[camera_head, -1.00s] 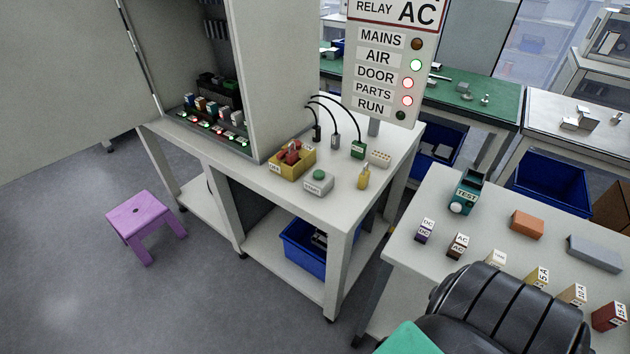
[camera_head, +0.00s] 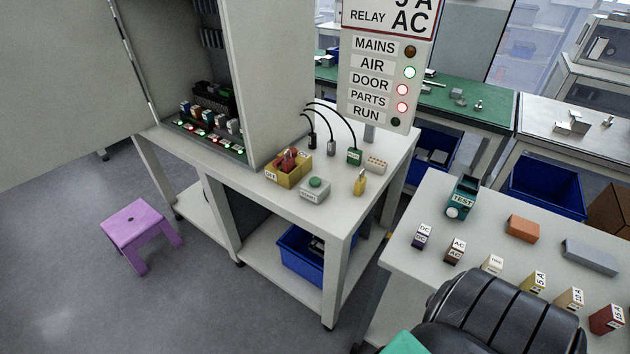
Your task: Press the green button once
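The green button (camera_head: 315,182) sits on top of a small grey box (camera_head: 314,193) labelled START, near the front edge of the white bench (camera_head: 270,190). The button looks raised. Nothing touches it. A black ribbed arm part of mine shows at the bottom right, over the near table. Neither gripper's fingers are in view.
A yellow box (camera_head: 297,176) with a red switch stands left of the button, and a yellow item (camera_head: 360,184) stands to its right. The open cabinet (camera_head: 268,90) rises behind. A status panel (camera_head: 378,85) shows AIR green, DOOR and PARTS red. A purple stool (camera_head: 139,224) stands on the floor.

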